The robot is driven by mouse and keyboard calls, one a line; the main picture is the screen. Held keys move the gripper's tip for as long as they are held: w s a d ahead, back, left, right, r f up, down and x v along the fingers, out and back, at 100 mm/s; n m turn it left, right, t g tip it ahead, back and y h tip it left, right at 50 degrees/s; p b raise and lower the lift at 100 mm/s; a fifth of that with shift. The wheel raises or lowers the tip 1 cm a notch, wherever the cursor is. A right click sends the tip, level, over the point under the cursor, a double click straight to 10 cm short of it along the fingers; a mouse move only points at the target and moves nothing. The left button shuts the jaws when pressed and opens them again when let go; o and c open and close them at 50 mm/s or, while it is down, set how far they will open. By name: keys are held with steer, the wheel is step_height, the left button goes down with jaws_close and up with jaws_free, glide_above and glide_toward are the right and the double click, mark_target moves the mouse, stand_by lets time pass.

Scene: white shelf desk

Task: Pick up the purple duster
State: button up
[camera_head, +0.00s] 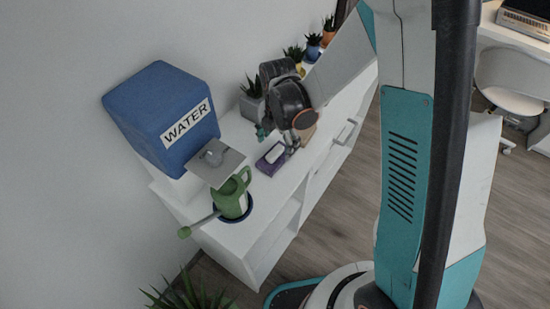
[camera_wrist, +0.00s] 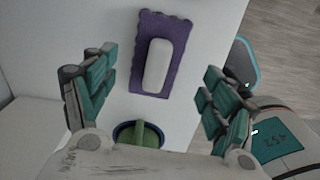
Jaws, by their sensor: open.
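The purple duster (camera_wrist: 177,77) is a flat purple pad with wavy edges and a pale oblong handle (camera_wrist: 157,65) on top. It lies flat on the white shelf desk, and it also shows in the head view (camera_head: 265,166). My gripper (camera_wrist: 155,92) is open, with its teal fingers spread to either side of the duster's line. The wrist view looks down on the duster, which lies between and ahead of the fingers and looks apart from them. In the head view my gripper (camera_head: 279,138) is just above and beside the duster. Nothing is held.
A green watering can (camera_head: 233,197) stands in a dark blue dish left of the duster. A blue WATER box (camera_head: 160,115) is behind it. Potted plants (camera_head: 252,104) line the wall side. White desktop (camera_head: 235,132) is clear around the duster.

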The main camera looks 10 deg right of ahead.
mark_target(276, 150)
step_height(276, 150, down, 5)
steer(key=shift+w+a+b, duration=0.1)
steer(key=shift+a+b, duration=0.05)
steer(key=shift+b, duration=1)
steer(key=shift+r, duration=0.1)
steer(key=c, duration=1.2)
steer(key=shift+o, duration=0.2)
step_height(276, 150, up, 20)
steer(key=p, duration=0.7)
steer(key=o, duration=0.4)
steer(key=shift+c, duration=1.4)
